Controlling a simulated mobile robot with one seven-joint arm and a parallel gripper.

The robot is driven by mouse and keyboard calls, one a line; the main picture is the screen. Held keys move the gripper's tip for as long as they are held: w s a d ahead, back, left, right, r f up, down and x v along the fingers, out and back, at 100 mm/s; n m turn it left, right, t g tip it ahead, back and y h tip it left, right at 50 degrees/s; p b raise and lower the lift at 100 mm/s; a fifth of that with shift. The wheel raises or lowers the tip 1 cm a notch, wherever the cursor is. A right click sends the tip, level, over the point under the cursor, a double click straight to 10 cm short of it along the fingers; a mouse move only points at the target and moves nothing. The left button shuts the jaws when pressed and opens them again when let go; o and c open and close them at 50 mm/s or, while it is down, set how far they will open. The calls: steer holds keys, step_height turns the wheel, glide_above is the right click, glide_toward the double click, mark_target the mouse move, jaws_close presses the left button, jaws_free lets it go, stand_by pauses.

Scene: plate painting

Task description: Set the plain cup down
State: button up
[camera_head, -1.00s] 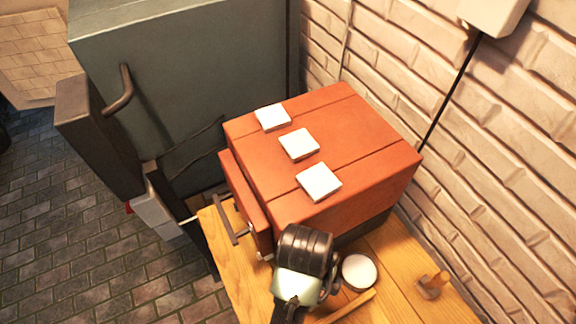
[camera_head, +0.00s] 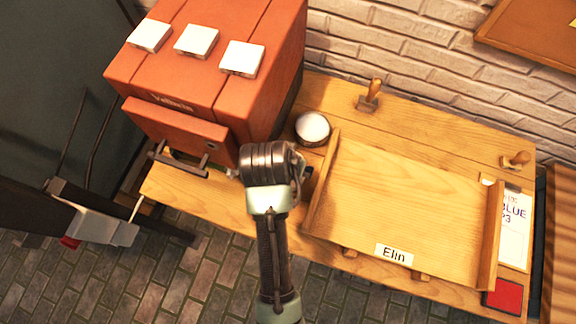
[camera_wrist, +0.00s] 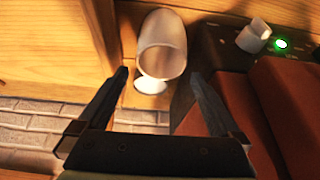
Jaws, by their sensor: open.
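A pale cup (camera_wrist: 163,38) with no marking that I can see stands on the wooden table in the wrist view, its open mouth facing down the picture. My gripper (camera_wrist: 160,73) is open, with one dark finger on each side of the picture and the cup between and just beyond the tips. I see a gap between each finger and the cup. In the head view my wrist covers most of the gripper, and I cannot make out the cup there.
A round white-topped container (camera_head: 312,128) stands near the wall. The orange-red box (camera_head: 215,85) with white tiles is left of my gripper; a wooden tray (camera_head: 400,200) labelled "Elin" is at the right. Wooden-handled stamps (camera_head: 370,95) stand at the back.

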steer(key=shift+p+x, duration=0.55)
steer(key=shift+x, duration=3.6)
steer(key=shift+s+a+f, duration=0.1)
steer(key=shift+s, duration=0.1)
steer(key=c, duration=1.2)
steer(key=shift+c, duration=1.4)
